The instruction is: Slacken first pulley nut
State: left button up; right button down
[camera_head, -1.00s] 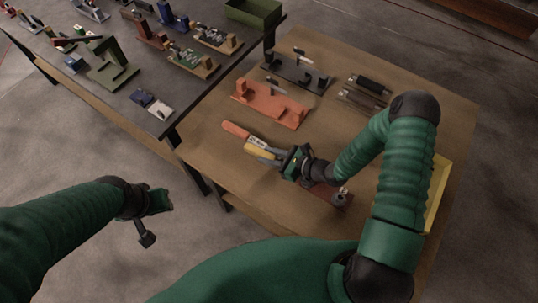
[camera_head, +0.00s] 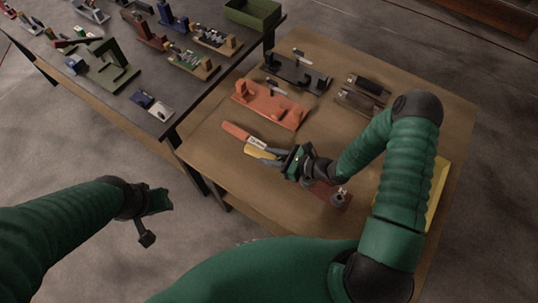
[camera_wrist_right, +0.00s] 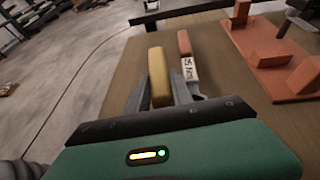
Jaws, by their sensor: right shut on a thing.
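My right gripper (camera_head: 270,159) is shut on a yellow bar-shaped handle (camera_wrist_right: 158,72), which lies between its fingers in the right wrist view. The yellow handle also shows in the head view (camera_head: 259,152). Beside it lies an orange handle (camera_head: 236,131) with a white label (camera_head: 257,143), apart from the fingers. A dark red plate (camera_head: 325,190) carries a small metal round part (camera_head: 339,198), perhaps the pulley. My wrist partly hides the plate, and I cannot make out a nut. My left gripper (camera_head: 150,229) hangs over the floor, off the table; its jaws are unclear.
An orange fixture (camera_head: 270,108) and a black fixture (camera_head: 296,76) stand farther back on the wooden table (camera_head: 420,80). Dark tools (camera_head: 362,93) lie right of them. A yellow tray (camera_head: 438,190) is partly behind my right arm. A grey bench (camera_head: 180,110) with several assemblies is at left.

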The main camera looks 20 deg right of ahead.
jog(key=shift+f+b, duration=1.1)
jog(key=shift+f, duration=0.3)
jog(key=c, duration=1.8)
grip_release()
grip_shut()
jog(key=shift+a, duration=0.1)
jog(key=shift+s+a+n+g+y, duration=0.7)
jog(key=shift+s+n+g, duration=0.1)
jog(key=shift+s+n, duration=0.1)
jog(key=shift+s+a+n+g+y, duration=0.4)
jog(key=shift+s+n+g+y, duration=0.1)
jog(key=shift+s+n+g, duration=0.2)
jog(key=shift+s+a+n+g, duration=0.15)
jog(key=shift+s+n+g, duration=0.15)
jog(key=shift+s+g, duration=0.1)
